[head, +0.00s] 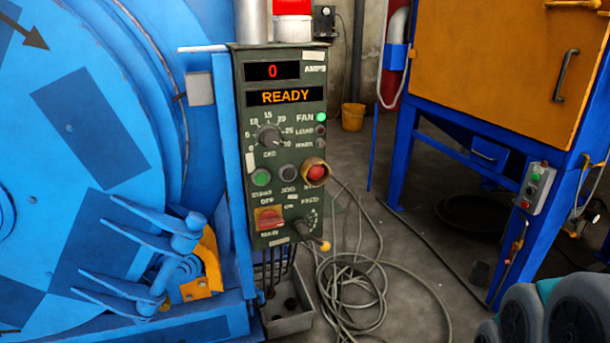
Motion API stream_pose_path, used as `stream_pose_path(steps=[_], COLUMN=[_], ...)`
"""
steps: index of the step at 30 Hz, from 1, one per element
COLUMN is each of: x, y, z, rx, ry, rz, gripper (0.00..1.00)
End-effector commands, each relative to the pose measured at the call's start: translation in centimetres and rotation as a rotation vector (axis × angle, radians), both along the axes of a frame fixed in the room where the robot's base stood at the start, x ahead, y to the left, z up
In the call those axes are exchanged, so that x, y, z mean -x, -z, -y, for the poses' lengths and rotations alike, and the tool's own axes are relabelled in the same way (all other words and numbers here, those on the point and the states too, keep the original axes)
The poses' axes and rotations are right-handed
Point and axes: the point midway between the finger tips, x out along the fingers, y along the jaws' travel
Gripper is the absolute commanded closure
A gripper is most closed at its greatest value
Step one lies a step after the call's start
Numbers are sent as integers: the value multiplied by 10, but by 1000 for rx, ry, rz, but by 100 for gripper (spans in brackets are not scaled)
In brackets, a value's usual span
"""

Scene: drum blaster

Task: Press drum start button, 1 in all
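The dark green control panel (282,212) stands upright in the middle of the head view, beside the blue drum. A green button (261,177) sits at the left of its button row, over a worn label that may read DRUM. A dark button (288,172) labelled JOG is to its right, then a red button (316,173) in a yellowish collar. The upper display (272,71) shows 0 AMPS and the lower display (285,96) shows READY. A green lamp (321,117) beside FAN looks lit. My gripper is not in view.
The big blue drum (85,130) fills the left. A dial (269,136), a red main switch (269,217) and a yellow-tipped lever (323,245) are also on the panel. Loose cables (385,262) lie on the floor to its right. A blue-and-orange cabinet (505,70) stands at right.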

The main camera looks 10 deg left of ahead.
Motion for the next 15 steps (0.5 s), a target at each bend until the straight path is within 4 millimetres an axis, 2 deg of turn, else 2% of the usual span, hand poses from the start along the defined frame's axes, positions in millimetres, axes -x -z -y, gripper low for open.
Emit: stream_pose_path(steps=[2,9,15], x=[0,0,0], y=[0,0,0], z=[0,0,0], rx=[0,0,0], ry=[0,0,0], rz=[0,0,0], gripper=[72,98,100])
